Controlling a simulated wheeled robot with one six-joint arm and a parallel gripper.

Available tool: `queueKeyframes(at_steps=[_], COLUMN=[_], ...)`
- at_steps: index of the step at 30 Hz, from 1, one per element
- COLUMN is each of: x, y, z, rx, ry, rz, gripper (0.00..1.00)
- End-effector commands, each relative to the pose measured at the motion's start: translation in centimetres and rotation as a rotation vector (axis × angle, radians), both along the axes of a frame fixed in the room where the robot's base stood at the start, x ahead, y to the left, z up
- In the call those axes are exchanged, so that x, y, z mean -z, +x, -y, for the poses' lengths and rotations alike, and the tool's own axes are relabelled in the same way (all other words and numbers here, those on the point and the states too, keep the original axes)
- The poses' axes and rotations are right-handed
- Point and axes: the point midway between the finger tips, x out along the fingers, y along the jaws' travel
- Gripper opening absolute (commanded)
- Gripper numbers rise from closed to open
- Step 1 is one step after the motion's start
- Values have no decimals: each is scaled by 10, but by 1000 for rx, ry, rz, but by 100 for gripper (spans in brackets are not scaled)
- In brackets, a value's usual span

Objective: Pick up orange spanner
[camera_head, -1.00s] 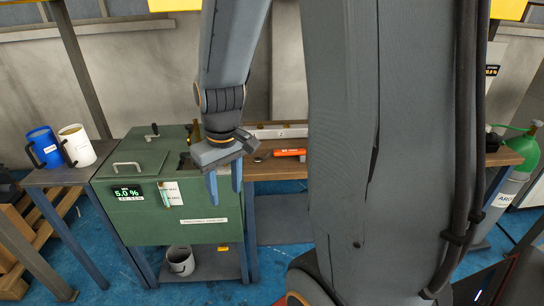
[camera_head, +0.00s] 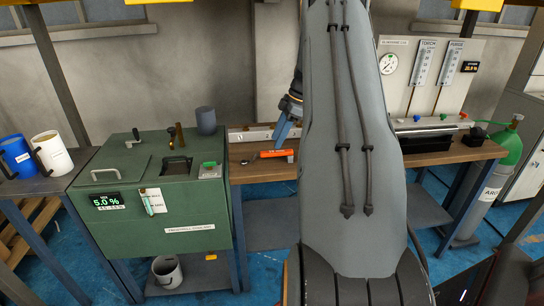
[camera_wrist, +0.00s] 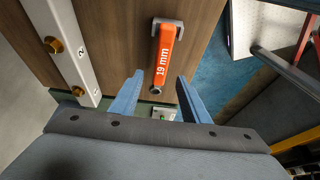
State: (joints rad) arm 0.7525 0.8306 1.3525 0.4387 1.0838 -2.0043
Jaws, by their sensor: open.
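The orange spanner (camera_head: 276,153) lies on the wooden bench top, just right of the green cabinet. In the wrist view the spanner (camera_wrist: 165,55) is marked "19 mm", with a grey jaw at its far end and a ring end near my gripper. My gripper (camera_head: 283,131) is above the bench close to the spanner, partly hidden behind my arm. In the wrist view its two blue fingers (camera_wrist: 156,96) are open and apart, with nothing between them. The spanner lies beyond the fingertips, roughly in line with the gap.
A pale rail (camera_head: 252,134) with brass studs lies along the back of the bench (camera_head: 240,174). The green cabinet (camera_head: 150,200) with a grey cup (camera_head: 206,121) on top stands at left. A gauge panel (camera_head: 425,75) and green-topped cylinder (camera_head: 508,145) stand at right.

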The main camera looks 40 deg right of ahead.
Motion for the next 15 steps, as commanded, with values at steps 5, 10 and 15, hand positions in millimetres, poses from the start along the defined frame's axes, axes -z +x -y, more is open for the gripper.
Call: queueKeyframes(at_steps=[5,10,15], x=[17,33,56], y=[3,4,8], z=[-7,-11,-17], rx=[-4,-2,-2], ry=[1,3,1], rz=[0,-2,-2], gripper=[42,42,42])
